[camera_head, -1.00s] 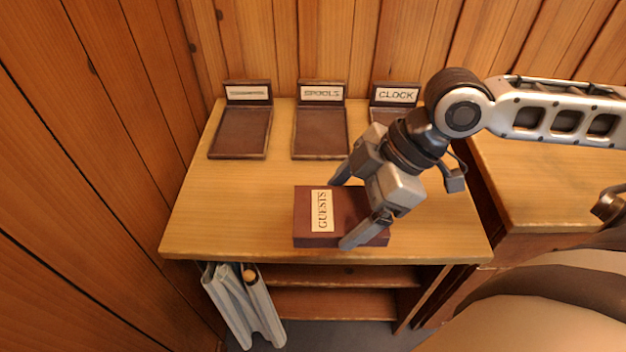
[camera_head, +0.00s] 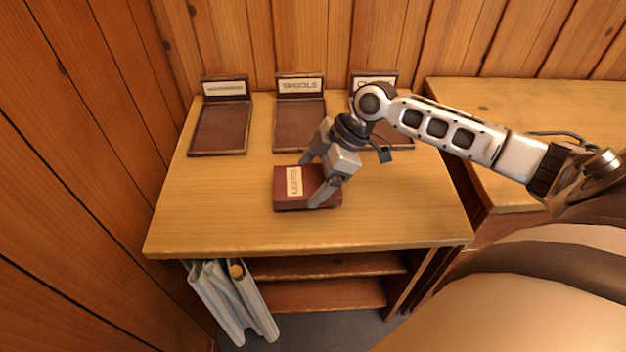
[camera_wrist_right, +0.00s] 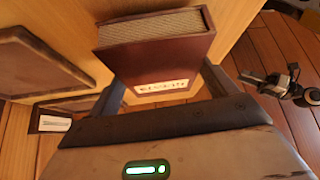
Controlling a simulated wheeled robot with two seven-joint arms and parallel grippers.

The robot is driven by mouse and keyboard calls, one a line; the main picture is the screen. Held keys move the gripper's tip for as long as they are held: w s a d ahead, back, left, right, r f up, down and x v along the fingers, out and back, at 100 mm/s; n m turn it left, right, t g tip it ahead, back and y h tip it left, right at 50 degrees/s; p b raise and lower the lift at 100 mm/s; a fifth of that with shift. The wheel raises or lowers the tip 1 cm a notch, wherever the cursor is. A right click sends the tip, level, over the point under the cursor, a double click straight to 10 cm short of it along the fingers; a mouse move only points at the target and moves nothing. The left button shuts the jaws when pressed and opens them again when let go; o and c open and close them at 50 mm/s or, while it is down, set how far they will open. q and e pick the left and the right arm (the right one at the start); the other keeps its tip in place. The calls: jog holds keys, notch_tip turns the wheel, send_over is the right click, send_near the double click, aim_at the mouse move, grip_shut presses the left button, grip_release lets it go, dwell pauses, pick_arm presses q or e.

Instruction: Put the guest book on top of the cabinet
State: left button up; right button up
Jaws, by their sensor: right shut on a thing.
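The guest book (camera_head: 289,200) is a dark red-brown book with a pale label. It is over the light wooden top of the cabinet (camera_head: 210,225), around its middle. My right gripper (camera_head: 316,184) is shut on the book, one finger at its far side and one at its near side. The right wrist view shows the book (camera_wrist_right: 155,45) between the fingers, page edges visible. I cannot tell whether it touches the top. A grey and black mechanical part in that view looks like my left gripper (camera_wrist_right: 280,85); its jaws are unclear.
Dark trays with label plates stand along the back: a left one (camera_head: 220,130), SPOOLS (camera_head: 299,125) and CLOCK, partly hidden by my arm. Another wooden surface (camera_head: 540,105) lies right. The top's front is clear.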

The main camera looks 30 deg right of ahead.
jog(key=shift+f, duration=0.85)
jog(key=o, duration=1)
jog(key=shift+f, duration=0.15)
jog(key=shift+r, duration=0.25)
jog(key=shift+s+d+r, duration=0.1)
jog(key=shift+d+r, duration=0.15)
jog(key=v, duration=1.1)
jog(key=shift+r, duration=0.1)
jog(key=shift+s, duration=0.1)
